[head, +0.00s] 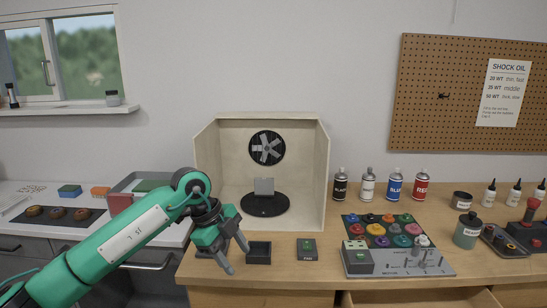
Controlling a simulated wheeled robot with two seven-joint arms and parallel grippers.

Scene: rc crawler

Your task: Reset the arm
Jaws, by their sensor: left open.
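My left arm (121,240) is green and reaches in from the lower left. My left gripper (237,257) is open, with its grey fingers pointing down and to the right at the front left part of the wooden bench (320,249). Nothing shows between the fingers. My right gripper is not in view.
A spray booth (312,175) with a fan and black turntable (265,205) stands behind the gripper. A drawer (420,299) stands open.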

